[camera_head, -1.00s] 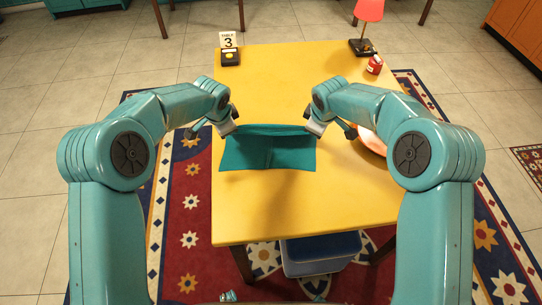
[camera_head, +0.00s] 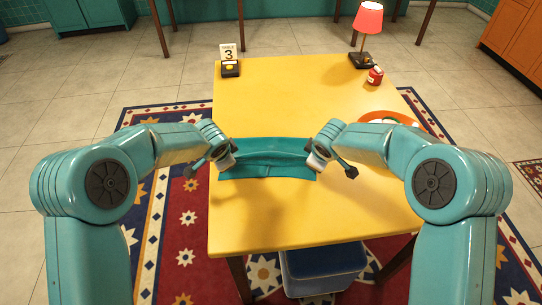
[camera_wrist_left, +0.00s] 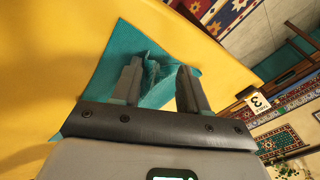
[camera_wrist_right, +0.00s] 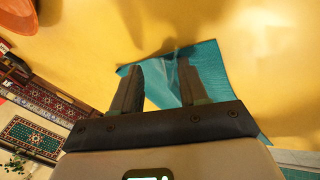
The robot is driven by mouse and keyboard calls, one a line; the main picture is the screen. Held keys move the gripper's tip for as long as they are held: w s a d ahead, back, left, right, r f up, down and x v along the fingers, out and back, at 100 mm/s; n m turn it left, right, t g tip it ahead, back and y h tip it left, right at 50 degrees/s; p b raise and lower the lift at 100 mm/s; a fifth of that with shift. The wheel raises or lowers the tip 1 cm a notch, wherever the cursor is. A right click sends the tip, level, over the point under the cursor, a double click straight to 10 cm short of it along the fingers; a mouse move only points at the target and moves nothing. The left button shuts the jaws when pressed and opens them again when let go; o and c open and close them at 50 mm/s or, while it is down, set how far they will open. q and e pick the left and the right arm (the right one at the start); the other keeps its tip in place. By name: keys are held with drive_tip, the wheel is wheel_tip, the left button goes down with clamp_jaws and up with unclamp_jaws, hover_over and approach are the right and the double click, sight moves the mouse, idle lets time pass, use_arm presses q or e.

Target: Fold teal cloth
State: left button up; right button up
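The teal cloth (camera_head: 262,171) lies on the yellow table as a wide, short band between my grippers, with a wrinkled crease running across it. My left gripper (camera_head: 213,161) is at its left end, and my right gripper (camera_head: 333,160) is at its right end. In the left wrist view the fingers (camera_wrist_left: 160,78) stand apart, with a puckered bit of cloth (camera_wrist_left: 115,48) between them. In the right wrist view the fingers (camera_wrist_right: 160,75) are also apart, with cloth (camera_wrist_right: 208,66) between and beyond them. Whether the fingers touch the cloth is unclear.
The yellow table (camera_head: 275,225) is clear in front of and behind the cloth. A number card (camera_head: 229,53) stands at the back left. A red lamp (camera_head: 368,20) and red jar (camera_head: 375,75) stand at the back right. An orange plate (camera_head: 393,118) is partly behind my right arm.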

use_arm(q)
drive_tip(key=shift+s+d+f, duration=0.1)
drive_tip(key=shift+s+f, duration=0.1)
use_arm(e)
drive_tip(key=shift+s+f, duration=0.2)
